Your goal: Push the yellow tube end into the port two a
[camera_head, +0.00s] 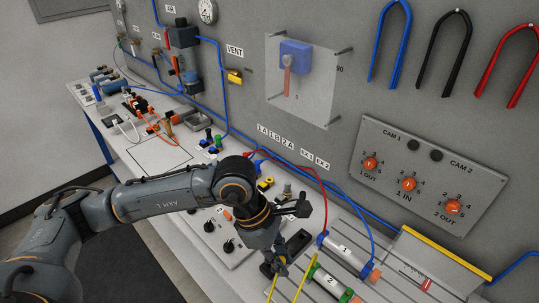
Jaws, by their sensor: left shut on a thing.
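My left gripper (274,266) points down at the lower middle, in front of the sloped panel, and is shut on the yellow tube (272,288). One strand of the tube runs down from the fingertips; another strand rises at the right, beside cylinder 2 (327,281). The gripped tube end is small and mostly hidden by the fingers. The 2A label (288,144) is on the grey wall, up from the gripper. The port itself cannot be made out; my arm covers part of the area below the labels. The gripper is apart from the wall. My right gripper is not in view.
Cylinder 1 (345,248) has red and blue tubes and lies right of the gripper. A grooved plate (384,291) carries the cylinders. A wall panel with orange knobs (408,184) is at right. The bench at left holds connectors and orange cables (140,104).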

